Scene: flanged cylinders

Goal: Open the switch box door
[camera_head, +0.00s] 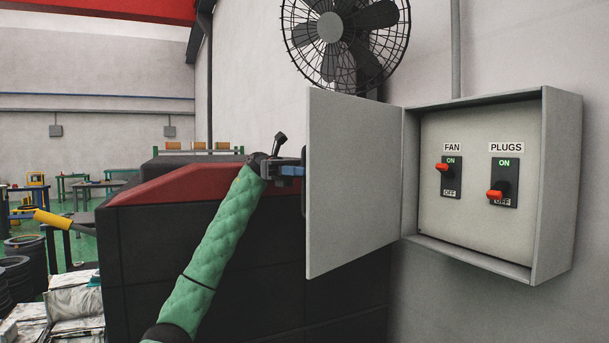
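The grey switch box (560,190) is fixed to the wall at the right. Its door (350,185) stands wide open, swung out to the left on the hinge side. Inside are the FAN switch (451,178), its red lever up by ON, and the PLUGS switch (504,182), its red lever low by OFF. A dark handle (303,185) shows at the door's free edge. My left gripper (292,170) is at that edge, beside the handle on the outer face. The door partly hides its fingertips, so I cannot tell whether they grip. My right gripper is out of view.
A caged fan (345,40) is on the wall above the door. A large black and red machine (150,235) stands behind my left arm. Tyres (15,280) and workbenches (75,185) are at the far left. The space before the open box is clear.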

